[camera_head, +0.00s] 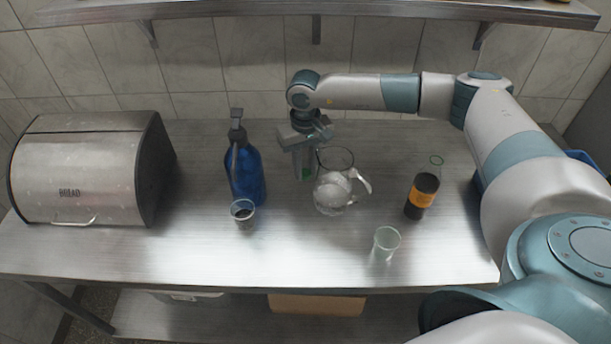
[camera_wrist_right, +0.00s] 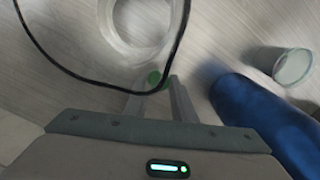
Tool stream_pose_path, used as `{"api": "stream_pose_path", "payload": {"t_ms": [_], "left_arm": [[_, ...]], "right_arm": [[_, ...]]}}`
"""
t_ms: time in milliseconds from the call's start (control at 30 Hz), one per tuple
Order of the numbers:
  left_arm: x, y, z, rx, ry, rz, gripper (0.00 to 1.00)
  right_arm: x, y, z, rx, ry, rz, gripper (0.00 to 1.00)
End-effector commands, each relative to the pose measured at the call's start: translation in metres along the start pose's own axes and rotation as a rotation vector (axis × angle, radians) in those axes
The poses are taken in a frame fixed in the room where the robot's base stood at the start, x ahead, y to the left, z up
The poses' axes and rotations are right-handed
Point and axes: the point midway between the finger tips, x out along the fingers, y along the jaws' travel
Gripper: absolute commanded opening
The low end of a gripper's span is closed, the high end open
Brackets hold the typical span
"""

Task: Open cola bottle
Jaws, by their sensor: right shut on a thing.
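The cola bottle (camera_head: 422,192) stands upright at the right of the counter, with dark liquid, an orange label and a green ring at its neck. No cap shows on its top. My right gripper (camera_head: 304,172) is well left of the bottle, low behind the glass pitcher. It is shut on a small green cap, which shows between the fingertips in the right wrist view (camera_wrist_right: 154,77). Whether the cap touches the counter is hard to tell. My left gripper is in neither view.
A pitcher (camera_head: 335,158) with ice stands just beside my right gripper. A blue pump bottle (camera_head: 246,178) and a glass with dark contents (camera_head: 243,214) are left. An empty glass (camera_head: 384,246) stands near the front edge. A bread box (camera_head: 80,165) fills the far left.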

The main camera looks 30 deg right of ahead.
Motion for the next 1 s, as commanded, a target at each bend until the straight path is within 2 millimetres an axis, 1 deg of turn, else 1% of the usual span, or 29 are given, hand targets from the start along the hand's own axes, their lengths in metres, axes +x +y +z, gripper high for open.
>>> {"api": "stream_pose_path", "payload": {"t_ms": [67, 167, 300, 433, 733, 900, 933, 967, 1000], "left_arm": [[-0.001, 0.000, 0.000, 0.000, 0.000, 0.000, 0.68], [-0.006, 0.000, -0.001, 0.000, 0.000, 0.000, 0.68], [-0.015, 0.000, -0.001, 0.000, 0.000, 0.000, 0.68], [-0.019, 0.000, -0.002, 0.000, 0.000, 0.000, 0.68], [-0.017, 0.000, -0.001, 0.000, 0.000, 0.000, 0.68], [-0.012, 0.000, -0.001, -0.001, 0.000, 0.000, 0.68], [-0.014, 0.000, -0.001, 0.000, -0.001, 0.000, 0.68], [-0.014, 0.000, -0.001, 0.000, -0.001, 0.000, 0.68], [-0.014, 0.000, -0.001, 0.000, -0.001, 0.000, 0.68]], "right_arm": [[0.001, 0.000, 0.000, 0.000, 0.000, 0.000, 0.00], [0.007, 0.000, 0.001, 0.001, -0.003, 0.001, 0.00], [0.023, 0.000, 0.001, 0.001, -0.003, 0.001, 0.00], [0.035, 0.000, 0.001, 0.000, -0.002, 0.001, 0.00], [0.038, 0.000, 0.000, 0.000, 0.000, 0.000, 0.00], [0.042, 0.000, 0.000, 0.000, 0.000, 0.000, 0.00], [0.040, 0.000, 0.000, 0.000, 0.000, 0.000, 0.31], [0.040, 0.000, 0.000, 0.000, 0.000, 0.000, 0.38], [0.040, 0.000, 0.000, 0.000, 0.000, 0.000, 0.42]]}}
